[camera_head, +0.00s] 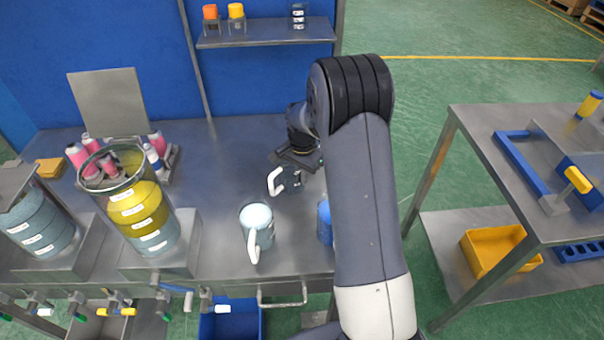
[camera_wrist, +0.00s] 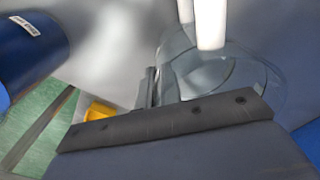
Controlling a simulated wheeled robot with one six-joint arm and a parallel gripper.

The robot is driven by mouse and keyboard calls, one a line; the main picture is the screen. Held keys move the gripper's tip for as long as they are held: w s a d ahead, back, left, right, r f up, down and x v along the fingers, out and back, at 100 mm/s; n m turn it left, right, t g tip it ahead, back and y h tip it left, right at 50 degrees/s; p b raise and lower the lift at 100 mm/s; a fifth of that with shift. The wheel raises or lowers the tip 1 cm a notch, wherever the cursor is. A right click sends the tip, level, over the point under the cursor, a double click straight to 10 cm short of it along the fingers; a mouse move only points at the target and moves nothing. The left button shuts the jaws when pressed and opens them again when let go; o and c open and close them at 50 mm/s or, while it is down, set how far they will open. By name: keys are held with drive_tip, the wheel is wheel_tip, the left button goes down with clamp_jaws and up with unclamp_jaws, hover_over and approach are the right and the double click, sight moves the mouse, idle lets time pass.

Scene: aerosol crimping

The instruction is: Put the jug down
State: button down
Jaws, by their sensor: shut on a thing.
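My gripper (camera_head: 296,160) is over the back middle of the metal bench, shut on a clear jug with a white handle (camera_head: 275,181). In the head view the jug hangs just below the fingers, its handle to the left; its body is partly hidden. I cannot tell whether its base touches the bench. In the wrist view the clear jug (camera_wrist: 186,66) is close beyond the dark finger bar, with its white handle at the top. A second white-handled jug (camera_head: 257,222) with pale contents stands on the bench (camera_head: 225,160) nearer the front.
A blue cylinder (camera_head: 324,222) stands right of the second jug, partly behind my arm. Large see-through tanks (camera_head: 143,215) and pink bottles (camera_head: 77,155) fill the left. A shelf (camera_head: 265,36) hangs on the back wall. Bare bench lies between the tanks and the held jug.

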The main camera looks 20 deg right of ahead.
drive_tip(key=c, duration=2)
unclamp_jaws()
drive_tip(key=shift+f, duration=0.1)
drive_tip(key=shift+c, duration=0.2)
drive_tip(key=o, duration=0.4)
drive_tip(key=shift+o, duration=0.2)
wheel_tip(320, 180, up, 12)
drive_tip(key=shift+r+b, duration=0.2)
drive_tip(key=shift+b, duration=0.25)
